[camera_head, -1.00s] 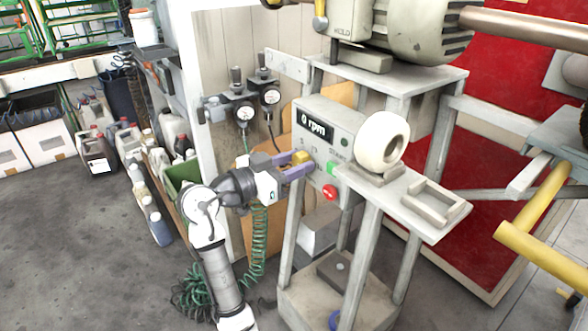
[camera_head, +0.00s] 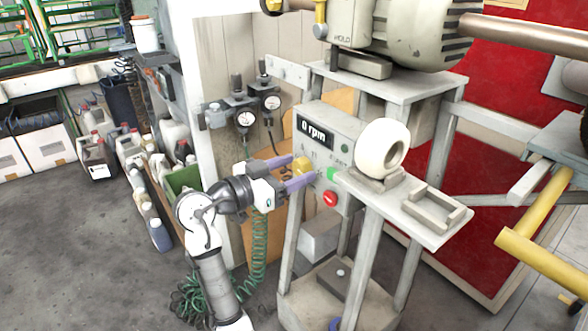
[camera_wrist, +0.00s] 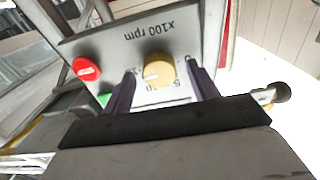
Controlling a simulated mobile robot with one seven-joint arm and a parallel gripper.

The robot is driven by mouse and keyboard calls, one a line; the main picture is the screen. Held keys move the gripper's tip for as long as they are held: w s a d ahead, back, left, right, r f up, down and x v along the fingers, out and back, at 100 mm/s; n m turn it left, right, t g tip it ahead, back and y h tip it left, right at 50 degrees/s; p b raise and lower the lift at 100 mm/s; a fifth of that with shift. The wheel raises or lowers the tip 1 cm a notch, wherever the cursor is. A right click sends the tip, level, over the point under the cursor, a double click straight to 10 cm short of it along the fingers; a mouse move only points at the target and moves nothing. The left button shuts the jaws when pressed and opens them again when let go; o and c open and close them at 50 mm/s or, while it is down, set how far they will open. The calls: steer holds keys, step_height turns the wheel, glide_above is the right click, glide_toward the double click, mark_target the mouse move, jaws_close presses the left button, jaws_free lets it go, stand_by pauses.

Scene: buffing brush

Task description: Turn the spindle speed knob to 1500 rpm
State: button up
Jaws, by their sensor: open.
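The spindle speed knob is a yellow round knob (camera_wrist: 159,70) on a grey control panel (camera_wrist: 110,45) marked "x100 rpm"; it also shows in the head view (camera_head: 302,165). A light pointer mark on it faces left and slightly down in the wrist view; its exact scale value is too small to read. My gripper (camera_wrist: 158,82) is open, with a purple finger on either side of the knob. I cannot tell whether the fingers touch it. The panel display (camera_head: 314,133) reads 0 rpm in the head view.
A red button (camera_wrist: 86,68) and a green button (camera_wrist: 104,99) sit beside the knob. A white roller (camera_head: 382,146) stands on a shelf right of the panel. Pressure gauges (camera_head: 258,108) are behind and left. Grey floor (camera_head: 80,240) is open at left.

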steer(key=v, duration=1.3)
steer(key=shift+b, duration=0.35)
steer(key=shift+s, duration=0.1)
